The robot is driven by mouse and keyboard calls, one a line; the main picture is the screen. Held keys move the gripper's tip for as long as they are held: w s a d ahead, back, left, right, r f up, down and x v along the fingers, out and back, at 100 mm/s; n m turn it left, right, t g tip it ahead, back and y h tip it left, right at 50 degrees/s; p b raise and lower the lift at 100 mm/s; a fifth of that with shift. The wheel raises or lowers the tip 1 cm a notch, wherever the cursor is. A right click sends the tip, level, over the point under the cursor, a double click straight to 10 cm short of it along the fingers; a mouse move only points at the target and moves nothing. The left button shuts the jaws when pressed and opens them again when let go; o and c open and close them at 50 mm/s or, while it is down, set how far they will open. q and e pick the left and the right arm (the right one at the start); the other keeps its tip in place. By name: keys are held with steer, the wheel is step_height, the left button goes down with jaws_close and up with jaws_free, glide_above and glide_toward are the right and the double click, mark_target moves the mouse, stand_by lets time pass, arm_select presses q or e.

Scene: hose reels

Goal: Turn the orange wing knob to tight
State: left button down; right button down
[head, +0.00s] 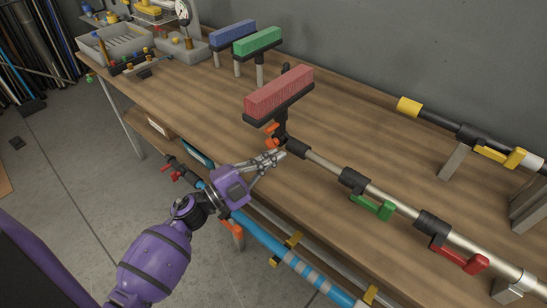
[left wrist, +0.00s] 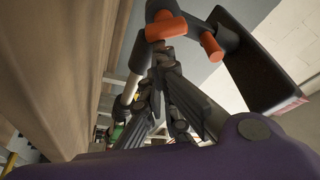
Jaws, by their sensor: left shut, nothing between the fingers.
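In the left wrist view two orange lobes of the knob (left wrist: 166,28) show at the top, just beyond my fingers. My left gripper (head: 279,155) is shut and empty, its tips close below the knob by the pole's end. In the left wrist view the fingertips (left wrist: 163,62) look near the knob; I cannot tell whether they touch it. My right gripper is not in view.
The pole carries a green lever (head: 372,207) and a red lever (head: 459,256). Blue (head: 233,34) and green (head: 257,41) brushes stand behind on the wooden bench (head: 190,100). A blue pipe (head: 262,240) runs below the bench's front edge.

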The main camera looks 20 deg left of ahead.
arm_select(q)
steer(key=shift+a+f+m, duration=0.2)
steer(key=shift+f+m, duration=0.05)
steer(key=shift+m, duration=0.25)
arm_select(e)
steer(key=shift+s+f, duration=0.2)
arm_select(q)
steer(key=shift+f+g, duration=0.15)
steer(key=shift+g, duration=0.15)
steer(key=shift+a+f+m+g, duration=0.15)
steer(key=shift+m+g, duration=0.15)
steer(key=shift+m, duration=0.5)
steer(key=shift+w+f+m+g, duration=0.1)
steer(key=shift+f+m+g, duration=0.2)
steer(key=shift+m, duration=0.9)
steer(key=shift+a+f+m+g+p, duration=0.15)
steer(key=shift+f+m+g+p, duration=0.15)
steer(key=shift+m, duration=0.7)
steer(key=shift+f+m, duration=0.1)
steer(key=shift+m, duration=0.2)
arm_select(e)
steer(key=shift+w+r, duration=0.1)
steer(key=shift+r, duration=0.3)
arm_select(q)
steer(key=shift+y, duration=0.3)
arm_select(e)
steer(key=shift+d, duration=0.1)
